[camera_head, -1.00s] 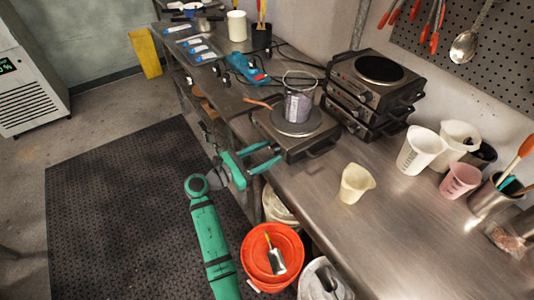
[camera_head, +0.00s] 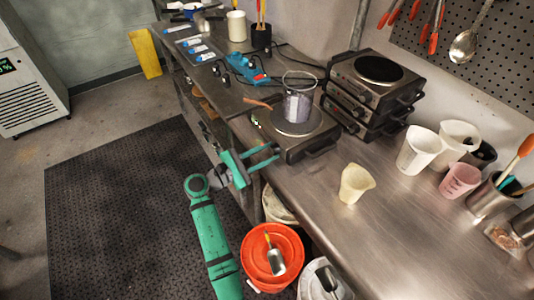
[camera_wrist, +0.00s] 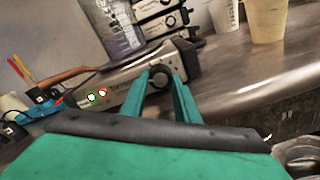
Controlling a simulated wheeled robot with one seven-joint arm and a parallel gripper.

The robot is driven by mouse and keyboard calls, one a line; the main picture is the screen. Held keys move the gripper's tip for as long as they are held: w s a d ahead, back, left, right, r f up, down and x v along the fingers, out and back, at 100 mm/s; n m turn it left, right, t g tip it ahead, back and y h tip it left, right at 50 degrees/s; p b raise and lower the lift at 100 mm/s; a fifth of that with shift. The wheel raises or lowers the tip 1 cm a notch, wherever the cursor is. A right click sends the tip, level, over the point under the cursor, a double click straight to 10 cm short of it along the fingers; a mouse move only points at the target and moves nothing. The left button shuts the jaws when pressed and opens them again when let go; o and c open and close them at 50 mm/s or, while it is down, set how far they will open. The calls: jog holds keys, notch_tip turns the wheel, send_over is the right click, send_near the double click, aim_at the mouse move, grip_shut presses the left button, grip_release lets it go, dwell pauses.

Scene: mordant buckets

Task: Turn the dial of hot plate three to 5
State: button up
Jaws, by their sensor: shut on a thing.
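The hot plate (camera_head: 318,141) with a pot (camera_head: 297,105) on its round plate stands at the bench's front edge. Its front panel (camera_wrist: 122,82) shows in the wrist view, with a green and a red light (camera_wrist: 97,95) lit at left. The dark round dial (camera_wrist: 159,77) is at the right of that panel. My gripper (camera_head: 276,152) reaches it from the front. In the wrist view its two green fingers (camera_wrist: 160,76) are on either side of the dial, shut on it. The dial's pointer and numbers cannot be read. No number label shows on the hot plate.
Stacked hot plates (camera_head: 372,90) stand behind, to the right. A cream beaker (camera_head: 355,184) stands on the bench (camera_head: 400,230), with white jugs (camera_head: 420,150) farther right. Below the edge are an orange bucket (camera_head: 250,246) and a white bucket (camera_head: 312,282). The floor mat (camera_head: 110,200) is clear.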

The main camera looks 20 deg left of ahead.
jog(key=m, duration=0.4)
jog(key=shift+m, duration=0.3)
jog(key=m, duration=0.3)
jog(key=shift+m, duration=0.4)
jog(key=m, duration=0.5)
jog(key=shift+r, duration=0.1)
jog(key=m, duration=0.3)
jog(key=shift+a, duration=0.15)
jog(key=m, duration=0.3)
jog(key=shift+m, duration=0.4)
jog(key=m, duration=0.4)
jog(key=shift+s, duration=0.15)
jog(key=m, duration=0.4)
jog(key=shift+d, duration=0.2)
jog(key=shift+m, duration=1.9)
